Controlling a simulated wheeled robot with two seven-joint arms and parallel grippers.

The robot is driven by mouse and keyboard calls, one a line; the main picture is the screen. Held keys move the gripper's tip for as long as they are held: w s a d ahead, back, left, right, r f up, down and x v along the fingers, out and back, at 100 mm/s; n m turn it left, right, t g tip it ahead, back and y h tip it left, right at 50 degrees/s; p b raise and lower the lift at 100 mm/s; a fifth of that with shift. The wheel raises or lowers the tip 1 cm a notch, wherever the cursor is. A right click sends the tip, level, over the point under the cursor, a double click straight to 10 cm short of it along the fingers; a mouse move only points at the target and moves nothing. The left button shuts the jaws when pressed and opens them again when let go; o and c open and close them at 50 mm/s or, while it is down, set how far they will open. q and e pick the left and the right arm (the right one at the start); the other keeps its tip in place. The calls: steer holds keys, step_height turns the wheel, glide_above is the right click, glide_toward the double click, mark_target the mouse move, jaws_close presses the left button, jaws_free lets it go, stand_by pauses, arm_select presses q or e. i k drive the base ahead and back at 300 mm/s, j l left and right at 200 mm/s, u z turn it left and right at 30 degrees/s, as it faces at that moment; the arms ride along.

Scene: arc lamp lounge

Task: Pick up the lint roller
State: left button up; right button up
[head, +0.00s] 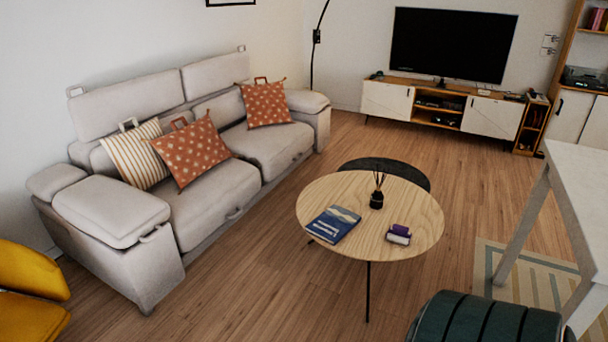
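I cannot make out a lint roller for certain. A small purple and white object (398,234) lies on the round wooden coffee table (424,212), near its front right edge. It is too small to tell what it is. A blue book (333,224) lies to its left on the same table, and a dark reed diffuser (377,197) stands behind it. Neither of my grippers is in view.
A grey sofa (140,250) with several cushions stands at left. A dark low table (408,172) is partly under the coffee table. A white table (585,190) and green seat (485,322) are at right. Wooden floor (250,290) is clear between sofa and coffee table.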

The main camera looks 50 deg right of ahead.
mark_target(398, 234)
steer(key=z, duration=2.3)
steer(key=i+j+z, duration=0.1)
steer(key=i+j, duration=0.2)
steer(key=i+j+z, duration=0.15)
steer(key=i+j, duration=0.15)
steer(key=i+j+z, duration=0.1)
steer(key=i+j, duration=0.2)
steer(key=i+j+z, duration=0.15)
steer(key=j, duration=0.3)
steer(key=i+j+z, duration=0.1)
steer(key=i+j, duration=0.25)
steer(key=i+j+z, duration=0.1)
steer(key=j, duration=0.4)
steer(key=i+j+z, duration=0.15)
steer(key=i+j, duration=0.2)
steer(key=i+j+z, duration=0.1)
steer(key=j, duration=0.5)
steer(key=i, duration=0.1)
